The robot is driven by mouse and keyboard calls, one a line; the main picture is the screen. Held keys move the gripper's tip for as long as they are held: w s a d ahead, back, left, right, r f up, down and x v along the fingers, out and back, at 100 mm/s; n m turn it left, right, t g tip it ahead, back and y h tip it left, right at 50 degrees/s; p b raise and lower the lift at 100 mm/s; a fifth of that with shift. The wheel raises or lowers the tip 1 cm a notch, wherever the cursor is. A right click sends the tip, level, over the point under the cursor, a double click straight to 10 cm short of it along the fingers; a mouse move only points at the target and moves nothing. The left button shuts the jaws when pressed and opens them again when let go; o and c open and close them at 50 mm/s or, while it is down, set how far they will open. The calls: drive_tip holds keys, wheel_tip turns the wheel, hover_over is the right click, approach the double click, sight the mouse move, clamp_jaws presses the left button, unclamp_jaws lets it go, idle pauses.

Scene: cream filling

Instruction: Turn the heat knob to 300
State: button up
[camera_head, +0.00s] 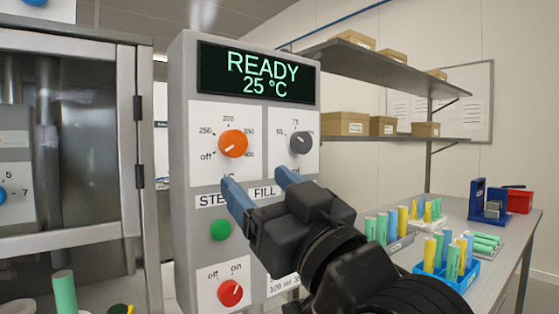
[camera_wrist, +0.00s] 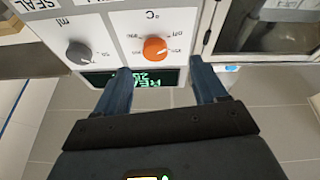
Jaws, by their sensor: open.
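The orange heat knob (camera_head: 232,144) sits on the grey control panel (camera_head: 179,180) below a dark display (camera_head: 258,74) reading "READY 25 °C". Its white mark appears to point lower left, towards "off"; some dial numbers are too small to read surely. My gripper (camera_head: 260,182) is open and empty, its two blue fingers in front of the panel and below the knob in the head view. In the upside-down wrist view, the orange knob (camera_wrist: 155,48) lies just beyond the fingertips (camera_wrist: 160,72), between their lines. The fingers are apart from it.
A grey knob (camera_head: 300,142) is right of the orange one. A green button (camera_head: 221,230) and a red off/on knob (camera_head: 230,292) are lower. A metal cabinet (camera_head: 100,150) stands left; a table (camera_head: 490,250) with coloured tubes and a shelf with boxes are right.

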sight(236, 145)
drive_tip(key=shift+n, duration=0.3)
drive_tip(key=shift+d+r+p+x, duration=0.15)
drive_tip(key=shift+r+p+x, duration=0.1)
drive_tip(key=shift+x, duration=1.2)
drive_tip(key=shift+d+r+p+x, duration=0.2)
drive_tip(key=shift+x, duration=1.3)
drive_tip(key=shift+d+r+p+x, duration=0.15)
drive_tip(key=shift+r+p+x, duration=0.1)
drive_tip(key=shift+x, duration=1.2)
drive_tip(key=shift+c, duration=0.3)
drive_tip(key=c, duration=1)
